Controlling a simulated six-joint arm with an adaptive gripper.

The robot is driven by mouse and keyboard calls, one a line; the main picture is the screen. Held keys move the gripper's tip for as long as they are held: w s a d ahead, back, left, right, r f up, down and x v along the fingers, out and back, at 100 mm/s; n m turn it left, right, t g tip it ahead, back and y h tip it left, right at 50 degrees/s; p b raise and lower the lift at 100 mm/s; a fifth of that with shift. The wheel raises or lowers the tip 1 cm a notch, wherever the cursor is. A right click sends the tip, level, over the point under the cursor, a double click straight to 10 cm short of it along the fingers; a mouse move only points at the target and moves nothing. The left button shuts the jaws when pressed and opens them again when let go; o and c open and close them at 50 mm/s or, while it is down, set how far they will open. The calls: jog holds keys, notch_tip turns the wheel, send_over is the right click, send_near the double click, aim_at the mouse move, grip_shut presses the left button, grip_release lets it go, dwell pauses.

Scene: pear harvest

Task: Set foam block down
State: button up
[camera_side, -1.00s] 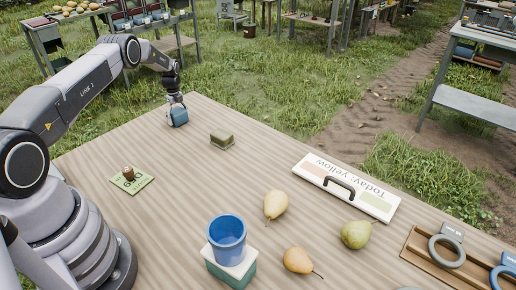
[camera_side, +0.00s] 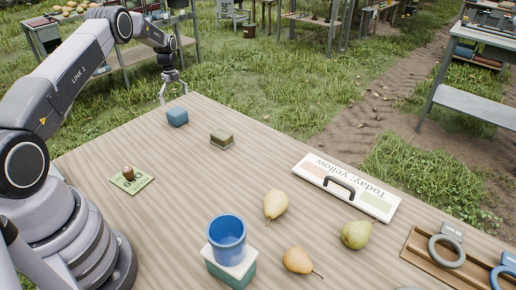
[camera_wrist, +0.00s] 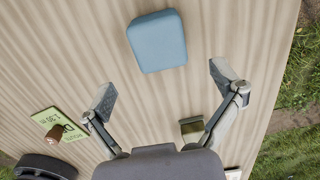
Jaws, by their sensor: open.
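The blue foam block (camera_side: 177,117) rests on the wooden table near its far left corner. In the wrist view the foam block (camera_wrist: 157,41) lies flat on the table, ahead of the fingertips and apart from them. My gripper (camera_side: 172,92) is above and behind the block in the side view, with its fingers spread. In the wrist view my gripper (camera_wrist: 165,88) is open, with bare table between the fingers.
A green-brown block (camera_side: 222,139) stands right of the foam block. A green card (camera_side: 141,185) with a brown stopper-like object is nearer. A blue cup (camera_side: 227,241), several pears (camera_side: 276,205) and a handled sign board (camera_side: 369,195) occupy the front and right. Table edges (camera_side: 120,134) are close to the foam block.

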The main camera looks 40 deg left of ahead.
aim_at(181, 112)
jog(key=s+d+r+n, duration=0.15)
jog(key=d+r, duration=0.25)
jog(key=r, duration=0.4)
jog(key=w+d+r+n+t, duration=0.1)
jog(key=d+r+n, duration=0.1)
jog(key=d+r, duration=0.35)
jog(key=s+d+r+n, duration=0.1)
jog(key=d+r, duration=0.1)
jog(key=r, duration=0.8)
jog(key=s+d+r+n+t, duration=0.1)
jog(key=s+d+r+n, duration=0.3)
jog(key=s+d+r, duration=0.3)
jog(key=s+d+r+n+t, duration=0.2)
jog(key=s+d+r+n, duration=0.3)
jog(key=s+d, duration=0.6)
jog(key=s+d+f+n, duration=0.1)
jog(key=s+d+n, duration=0.1)
jog(key=s, duration=0.5)
jog(key=s+d+f+n+t, duration=0.1)
jog(key=s+d+f+n, duration=0.1)
jog(key=s, duration=0.6)
jog(key=shift+s+t, duration=0.15)
jog(key=shift+t, duration=0.15)
